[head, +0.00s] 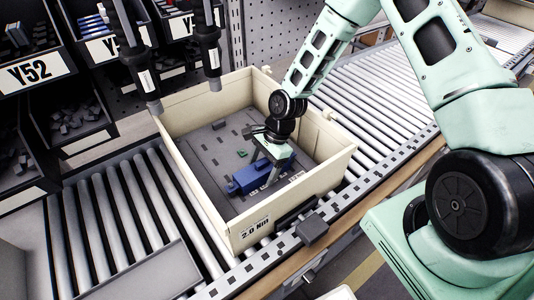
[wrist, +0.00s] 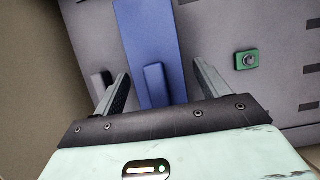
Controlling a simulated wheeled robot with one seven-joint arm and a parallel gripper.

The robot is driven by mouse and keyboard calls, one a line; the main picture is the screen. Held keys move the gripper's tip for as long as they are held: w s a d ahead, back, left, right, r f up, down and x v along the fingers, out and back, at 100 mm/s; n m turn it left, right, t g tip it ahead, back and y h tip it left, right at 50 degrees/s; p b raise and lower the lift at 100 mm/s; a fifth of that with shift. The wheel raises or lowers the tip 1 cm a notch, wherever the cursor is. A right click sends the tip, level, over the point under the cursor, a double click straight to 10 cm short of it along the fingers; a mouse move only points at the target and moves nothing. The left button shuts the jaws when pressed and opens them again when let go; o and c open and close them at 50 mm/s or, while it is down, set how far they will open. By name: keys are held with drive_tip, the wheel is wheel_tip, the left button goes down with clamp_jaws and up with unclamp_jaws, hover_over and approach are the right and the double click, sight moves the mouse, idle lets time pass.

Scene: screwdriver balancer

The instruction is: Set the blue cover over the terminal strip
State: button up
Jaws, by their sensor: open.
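The blue cover (head: 246,180) lies inside the cream crate on its grey floor plate. In the wrist view the cover (wrist: 150,30) is a long blue block with a raised ridge or grip. My gripper (head: 276,163) is low in the crate, right at the cover. In the wrist view my open gripper (wrist: 161,76) has one finger on each side of the blue ridge, with gaps showing on both sides. I cannot make out the terminal strip; whether it lies under the cover cannot be told.
The cream crate (head: 290,204) stands on a roller conveyor (head: 375,88), its walls close around my gripper. A small green part (wrist: 246,60) sits on the plate to the right of the cover. Two dark screwdrivers (head: 209,55) hang over the crate's back left. Parts bins line the left.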

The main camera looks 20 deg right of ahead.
drive_tip(key=b+v, duration=0.1)
drive_tip(key=v, duration=1.6)
drive_tip(key=shift+r, duration=0.2)
